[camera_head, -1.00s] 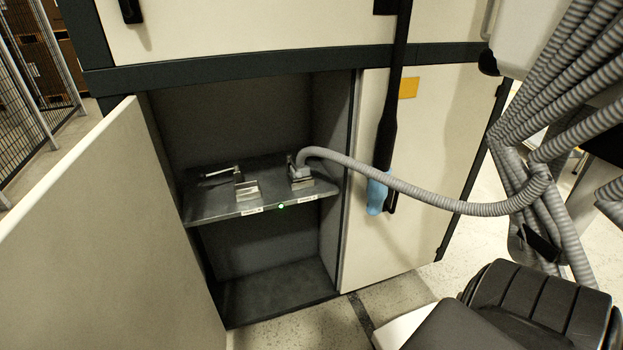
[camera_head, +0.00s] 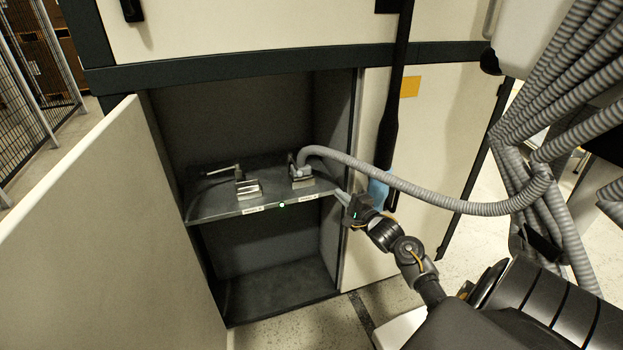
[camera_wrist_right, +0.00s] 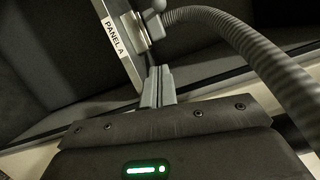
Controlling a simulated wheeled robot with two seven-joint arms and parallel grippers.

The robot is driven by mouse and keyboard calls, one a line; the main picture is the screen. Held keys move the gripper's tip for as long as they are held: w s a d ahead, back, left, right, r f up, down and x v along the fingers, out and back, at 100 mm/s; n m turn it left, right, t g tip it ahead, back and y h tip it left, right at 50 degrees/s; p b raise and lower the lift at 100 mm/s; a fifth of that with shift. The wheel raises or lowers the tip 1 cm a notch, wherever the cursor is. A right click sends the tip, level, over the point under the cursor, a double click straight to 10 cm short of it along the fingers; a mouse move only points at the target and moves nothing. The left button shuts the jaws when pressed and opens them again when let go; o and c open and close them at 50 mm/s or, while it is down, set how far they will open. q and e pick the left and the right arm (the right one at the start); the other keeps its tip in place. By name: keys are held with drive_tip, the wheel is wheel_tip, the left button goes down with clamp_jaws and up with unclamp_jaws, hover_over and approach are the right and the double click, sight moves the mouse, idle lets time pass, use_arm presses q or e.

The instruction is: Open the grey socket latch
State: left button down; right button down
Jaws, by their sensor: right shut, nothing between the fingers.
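On the cabinet shelf (camera_head: 215,205) stand two small metal sockets. The right socket (camera_head: 302,182) has a grey ribbed hose (camera_head: 440,198) plugged into it. The left socket (camera_head: 248,189) is without a hose, with a lever (camera_head: 218,171) behind it on its left. The latch on the right socket is too small to make out. My right gripper (camera_head: 341,195) is at the shelf's front right corner, right of and below the right socket, apart from it. In the right wrist view its fingers (camera_wrist_right: 157,86) are together and empty, below the socket (camera_wrist_right: 139,32). My left gripper is out of view.
The open cabinet door (camera_head: 100,235) stands at the left. The hose arches from the socket to the right above my right gripper. A dark bar with a light blue part (camera_head: 378,188) hangs by the right cabinet panel. The space below the shelf is empty.

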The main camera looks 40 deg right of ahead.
sight(296, 166)
drive_tip(key=shift+r, duration=0.55)
drive_tip(key=shift+w, duration=0.15)
